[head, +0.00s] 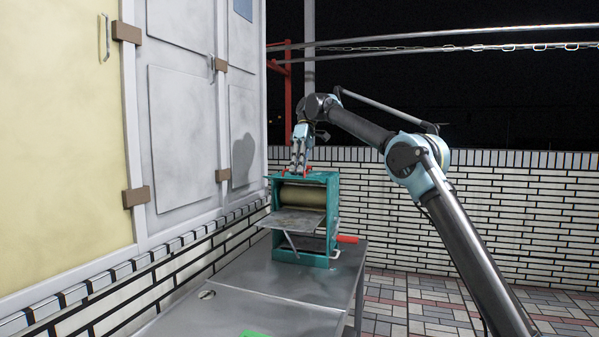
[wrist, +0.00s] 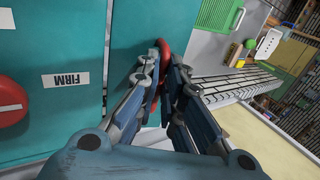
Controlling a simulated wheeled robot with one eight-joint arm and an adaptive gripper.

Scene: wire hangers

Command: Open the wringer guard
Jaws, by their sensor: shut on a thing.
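The wringer (head: 333,200) is a teal frame with a pale roller (head: 302,196), standing on a grey metal table. A grey tray or plate (head: 298,220) juts from its front below the roller. My gripper (head: 298,168) points down at the top of the wringer. In the wrist view my gripper (wrist: 160,95) is shut on a red handle (wrist: 163,62) at the edge of the teal top. The lower part of the handle is hidden between the fingers. I cannot clearly make out the guard itself.
The metal table (head: 260,285) has clear room in front of the wringer. A red crank grip (head: 347,239) sticks out to the wringer's right. Pale cabinet doors (head: 185,110) stand close on the left. A low brick wall (head: 480,210) runs behind.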

